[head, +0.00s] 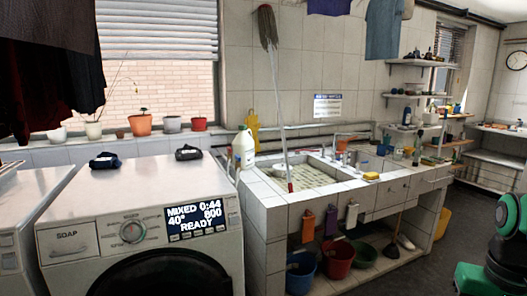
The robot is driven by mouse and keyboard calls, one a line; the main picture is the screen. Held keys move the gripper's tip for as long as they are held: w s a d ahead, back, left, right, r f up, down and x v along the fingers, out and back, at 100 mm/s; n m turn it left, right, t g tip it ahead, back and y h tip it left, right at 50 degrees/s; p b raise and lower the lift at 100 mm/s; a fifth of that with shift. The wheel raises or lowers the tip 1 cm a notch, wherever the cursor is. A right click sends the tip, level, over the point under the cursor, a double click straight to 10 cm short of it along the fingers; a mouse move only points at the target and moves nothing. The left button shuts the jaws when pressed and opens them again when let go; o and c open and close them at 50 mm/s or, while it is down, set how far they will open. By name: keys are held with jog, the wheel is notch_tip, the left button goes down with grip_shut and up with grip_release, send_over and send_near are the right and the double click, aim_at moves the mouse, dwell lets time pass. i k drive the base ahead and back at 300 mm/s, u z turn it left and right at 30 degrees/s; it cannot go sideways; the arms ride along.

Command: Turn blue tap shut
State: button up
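The tiled sink (262,189) stands right of the washing machine, with a pale basin (312,178) set in its top. Small tap fittings (338,137) show at the back of the sink, below the pipes on the wall. They are too small for me to pick out a blue tap or tell whether one is open or shut. I cannot see any running water. My gripper is not in view.
A mop (277,80) leans in the basin. A white jug (244,147) stands at the sink's left end; a yellow sponge (371,176) lies at its front. Buckets (338,258) sit underneath. The washing machine (140,225) fills the lower left. Grey floor lies at right.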

aim_at(238, 159)
jog(key=u, duration=0.1)
jog(key=i, duration=1.15)
jog(key=u, duration=0.8)
jog(key=i, duration=0.45)
jog(key=u, duration=0.2)
